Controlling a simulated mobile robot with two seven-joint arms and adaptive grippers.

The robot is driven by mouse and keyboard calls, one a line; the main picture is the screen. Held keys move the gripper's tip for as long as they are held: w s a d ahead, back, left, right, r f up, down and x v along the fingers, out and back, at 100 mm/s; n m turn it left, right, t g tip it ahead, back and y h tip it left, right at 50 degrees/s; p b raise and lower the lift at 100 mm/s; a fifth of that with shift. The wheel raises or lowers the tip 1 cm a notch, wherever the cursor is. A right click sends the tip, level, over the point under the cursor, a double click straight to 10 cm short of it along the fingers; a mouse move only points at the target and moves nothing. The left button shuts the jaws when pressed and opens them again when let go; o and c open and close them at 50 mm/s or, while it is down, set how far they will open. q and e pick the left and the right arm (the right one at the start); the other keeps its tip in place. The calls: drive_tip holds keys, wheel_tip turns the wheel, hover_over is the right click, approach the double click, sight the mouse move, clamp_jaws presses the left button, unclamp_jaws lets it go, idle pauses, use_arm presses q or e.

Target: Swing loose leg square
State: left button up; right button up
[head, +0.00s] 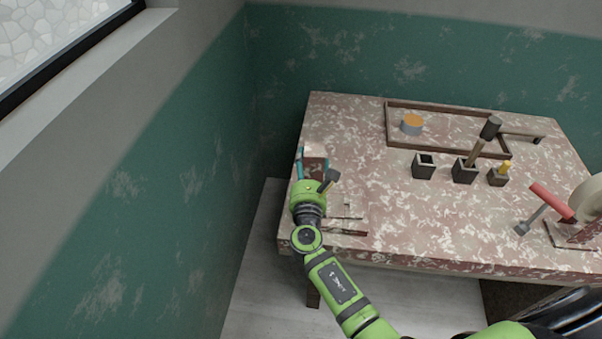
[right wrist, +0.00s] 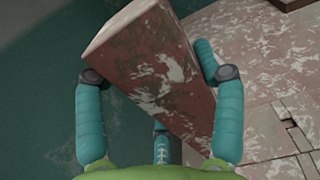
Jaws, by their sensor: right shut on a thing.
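A reddish-brown block-shaped piece with pale worn patches, like a table leg, shows large in the right wrist view (right wrist: 150,60). It lies tilted between my teal fingers, and its lower part is hidden behind them. In the head view only a small part of this piece (head: 316,167) shows above my right gripper (head: 313,172). The right gripper is shut on it at the left edge of the worn table (head: 350,140), whose top has the same patchy finish. A table leg (head: 313,291) stands below the front left corner. My left gripper is not in view.
On the table are a framed tray (head: 450,110), an orange-topped tin (head: 411,124), dark square holders (head: 423,166), a mallet (head: 488,130) and a red-handled tool (head: 551,202). A green wall (head: 190,190) stands left.

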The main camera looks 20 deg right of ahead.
drive_tip(key=shift+w+a+m+h, duration=0.2)
drive_tip(key=shift+m+h, duration=0.2)
drive_tip(key=shift+h, duration=0.2)
drive_tip(key=shift+a+g+h+b, duration=0.1)
drive_tip(key=shift+g+h+b, duration=0.2)
drive_tip(key=shift+g+b, duration=0.1)
drive_tip(key=shift+s+d+r+m, duration=0.1)
drive_tip(key=shift+d+m, duration=0.2)
drive_tip(key=shift+d, duration=0.15)
drive_tip(key=o, duration=1.7)
drive_tip(key=shift+a, duration=0.1)
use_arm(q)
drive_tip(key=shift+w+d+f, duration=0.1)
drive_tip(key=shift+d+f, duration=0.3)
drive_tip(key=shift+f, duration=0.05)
use_arm(e)
drive_tip(key=shift+s, duration=0.1)
drive_tip(key=shift+s+a, duration=0.25)
drive_tip(key=shift+s, duration=0.05)
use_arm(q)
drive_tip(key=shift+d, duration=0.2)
use_arm(e)
drive_tip(key=v, duration=1.1)
